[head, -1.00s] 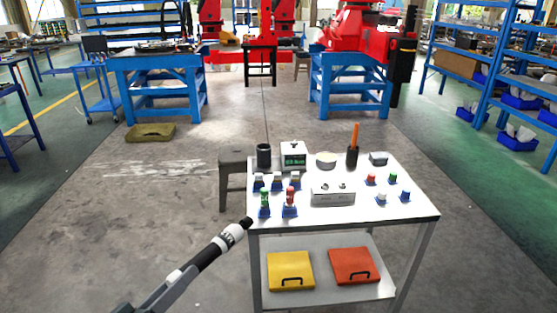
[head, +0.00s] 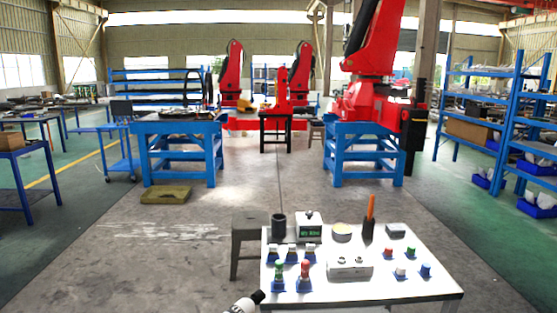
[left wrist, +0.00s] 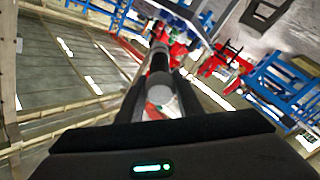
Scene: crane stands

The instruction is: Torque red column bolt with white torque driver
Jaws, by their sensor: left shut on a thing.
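The red column bolt (head: 304,272) stands upright on a blue base near the front left of the white table, just right of a similar green one (head: 280,271). The white torque driver has a black end; its tip part (head: 244,303) shows at the bottom of the head view, left of and below the bolt, apart from it. In the left wrist view, my left gripper (left wrist: 160,98) is shut on the driver (left wrist: 160,72), which points away from the palm. The gripper itself is outside the head view. My right gripper is in neither view.
A dark stool (head: 250,228) stands behind left.

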